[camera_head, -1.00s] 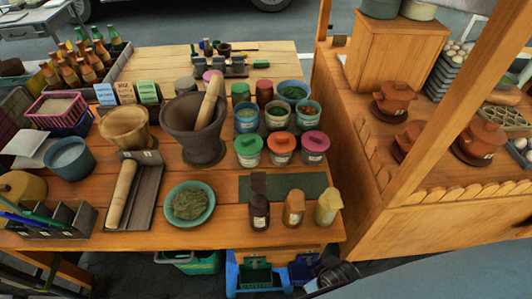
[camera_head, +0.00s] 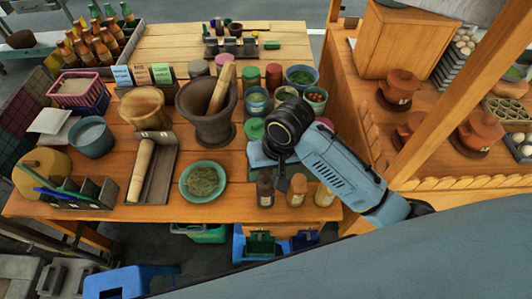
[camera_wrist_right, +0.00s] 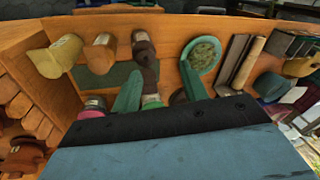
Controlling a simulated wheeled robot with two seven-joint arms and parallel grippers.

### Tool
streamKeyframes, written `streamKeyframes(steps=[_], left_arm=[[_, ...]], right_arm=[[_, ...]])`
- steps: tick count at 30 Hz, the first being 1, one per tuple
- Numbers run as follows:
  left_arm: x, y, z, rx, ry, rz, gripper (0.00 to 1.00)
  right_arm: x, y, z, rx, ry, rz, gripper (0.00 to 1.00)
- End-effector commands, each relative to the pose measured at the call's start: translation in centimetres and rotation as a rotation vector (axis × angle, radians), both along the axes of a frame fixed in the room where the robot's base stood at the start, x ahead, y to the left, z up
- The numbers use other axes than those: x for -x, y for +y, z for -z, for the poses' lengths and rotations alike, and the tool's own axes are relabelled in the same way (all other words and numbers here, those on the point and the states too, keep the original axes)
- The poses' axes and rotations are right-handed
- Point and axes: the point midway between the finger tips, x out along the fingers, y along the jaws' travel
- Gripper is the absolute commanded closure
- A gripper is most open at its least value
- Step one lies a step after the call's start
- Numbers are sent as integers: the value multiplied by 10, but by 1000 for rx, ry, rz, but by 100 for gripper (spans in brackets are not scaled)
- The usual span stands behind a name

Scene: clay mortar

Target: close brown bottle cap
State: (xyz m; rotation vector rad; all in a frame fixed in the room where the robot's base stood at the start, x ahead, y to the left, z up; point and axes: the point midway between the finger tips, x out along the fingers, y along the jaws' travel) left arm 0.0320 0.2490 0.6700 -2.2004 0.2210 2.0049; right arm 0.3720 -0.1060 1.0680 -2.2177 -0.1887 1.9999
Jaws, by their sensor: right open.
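A dark brown bottle (camera_head: 265,190) stands near the table's front edge, left of an orange-tan bottle (camera_head: 297,190) and a yellow bottle (camera_head: 325,194). In the right wrist view, the brown bottle (camera_wrist_right: 143,46) is beyond the fingertips. A small dark brown piece, apparently the cap (camera_wrist_right: 149,70), lies beside it on the green mat (camera_wrist_right: 92,77). My right gripper (camera_wrist_right: 159,70) is open, its green fingers either side of the cap area, apparently not gripping it. My left gripper is not in view.
A mortar (camera_head: 209,112) with a pestle and several lidded jars stand behind. A wooden counter with clay pots (camera_head: 478,133) is at the right.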

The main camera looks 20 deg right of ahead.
Motion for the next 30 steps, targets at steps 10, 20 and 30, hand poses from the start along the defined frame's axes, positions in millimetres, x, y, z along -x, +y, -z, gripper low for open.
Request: streamKeyframes(steps=[10,20,30], left_arm=[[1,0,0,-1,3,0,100],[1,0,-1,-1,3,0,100],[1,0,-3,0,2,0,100]], right_arm=[[-79,-20,-45,153,117,236,56],[-89,-26,-38,180,138,292,56],[-88,-27,33,181,136,291,56]])
